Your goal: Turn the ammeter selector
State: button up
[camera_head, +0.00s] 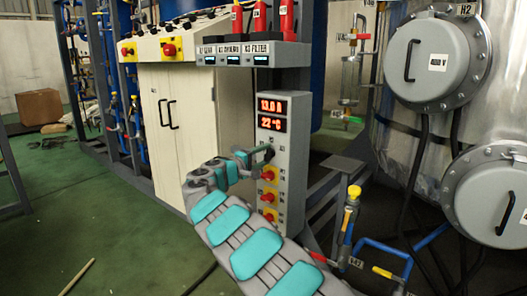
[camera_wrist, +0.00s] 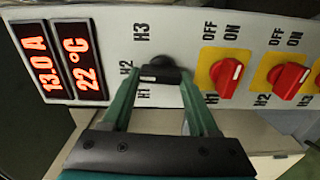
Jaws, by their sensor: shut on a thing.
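The ammeter selector (camera_wrist: 158,66) is a black knob on a pale grey panel, with H1, H2 and H3 printed around it. My gripper (camera_wrist: 160,76) has its two green fingers on either side of the knob and is shut on it. The fingers partly hide the knob, and I cannot tell exactly which mark it points to. In the head view my gripper (camera_head: 256,155) reaches the upper part of the grey control post from the left. The red displays above the selector read 13.0 A (camera_head: 271,106) and 22 °C (camera_head: 271,124).
Red rotary switches on yellow plates (camera_wrist: 229,77) with OFF and ON marks sit beside the selector, below it on the post in the head view (camera_head: 268,174). A white cabinet (camera_head: 178,125) stands behind to the left. Pipes with a yellow-topped valve (camera_head: 353,193) are at the right.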

jog(key=shift+a+n, duration=0.1)
jog(key=shift+n, duration=0.2)
jog(key=o, duration=1.4)
jog(key=v, duration=0.7)
jog(key=shift+s+a, duration=0.25)
